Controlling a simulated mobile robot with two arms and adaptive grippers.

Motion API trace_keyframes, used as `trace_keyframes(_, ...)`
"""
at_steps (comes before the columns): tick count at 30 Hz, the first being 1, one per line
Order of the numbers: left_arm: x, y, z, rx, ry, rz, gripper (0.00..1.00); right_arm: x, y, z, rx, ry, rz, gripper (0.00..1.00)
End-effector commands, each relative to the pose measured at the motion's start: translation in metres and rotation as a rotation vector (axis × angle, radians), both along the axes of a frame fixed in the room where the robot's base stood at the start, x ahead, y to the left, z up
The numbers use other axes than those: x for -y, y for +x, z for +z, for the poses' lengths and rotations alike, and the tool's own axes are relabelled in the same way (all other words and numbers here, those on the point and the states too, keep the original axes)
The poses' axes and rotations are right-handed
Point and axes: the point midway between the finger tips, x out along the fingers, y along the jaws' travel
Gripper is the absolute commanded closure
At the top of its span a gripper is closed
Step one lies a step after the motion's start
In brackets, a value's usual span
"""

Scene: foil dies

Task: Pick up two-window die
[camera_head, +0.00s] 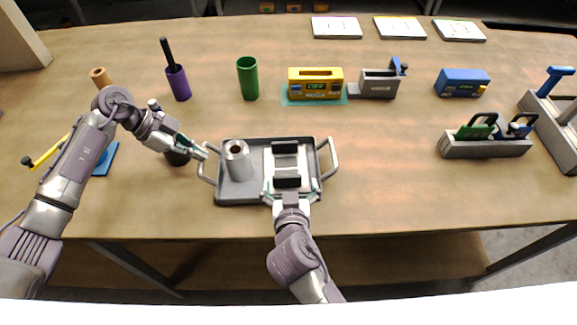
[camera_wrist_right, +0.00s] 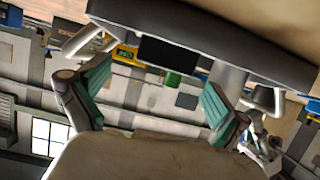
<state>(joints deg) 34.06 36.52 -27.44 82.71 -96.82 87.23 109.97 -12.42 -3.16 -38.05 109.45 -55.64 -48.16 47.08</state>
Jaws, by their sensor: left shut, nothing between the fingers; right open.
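A pale piece with two dark blocks (camera_head: 286,164) sits on the right part of a grey tray (camera_head: 238,195); it may be the two-window die, but I cannot tell. My right gripper (camera_head: 291,192) is open at its near end, and whether it touches the piece is unclear. In the right wrist view my right gripper (camera_wrist_right: 150,95) has its teal-padded fingers spread, with a dark block (camera_wrist_right: 167,52) above and between them. My left gripper (camera_head: 203,150) is shut and empty, by the tray's left handle.
A grey cylinder (camera_head: 238,163) stands on the tray's left side. Behind are a green cup (camera_head: 248,80), a yellow block (camera_head: 302,87) and a grey block (camera_head: 375,86). A grey holder (camera_head: 484,147) stands right. Bare table lies between tray and holder.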

Motion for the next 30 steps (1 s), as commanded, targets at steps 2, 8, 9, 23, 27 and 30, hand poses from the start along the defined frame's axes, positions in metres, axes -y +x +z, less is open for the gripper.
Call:
trace_keyframes(2, -0.004, -0.002, -0.006, -0.01, 0.013, 0.004, 1.0, -0.001, 0.014, -0.005, 0.003, -0.004, 0.001, 0.0)
trace_keyframes(8, -0.004, -0.001, -0.005, -0.008, 0.013, 0.004, 1.0, -0.002, 0.032, -0.014, 0.001, -0.002, 0.001, 0.0)
trace_keyframes(9, -0.004, -0.001, -0.005, -0.008, 0.013, 0.004, 1.0, -0.002, 0.033, -0.015, 0.0, -0.002, 0.001, 0.0)
trace_keyframes(23, -0.004, -0.001, -0.005, -0.007, 0.013, 0.004, 1.0, -0.001, 0.033, -0.015, 0.0, -0.001, 0.0, 0.42)
trace_keyframes(27, -0.004, -0.001, -0.005, -0.007, 0.013, 0.004, 1.0, -0.001, 0.033, -0.015, -0.001, -0.001, 0.0, 0.65)
trace_keyframes(30, -0.004, -0.001, -0.005, -0.007, 0.013, 0.004, 1.0, -0.002, 0.034, -0.013, 0.003, -0.001, 0.0, 0.8)
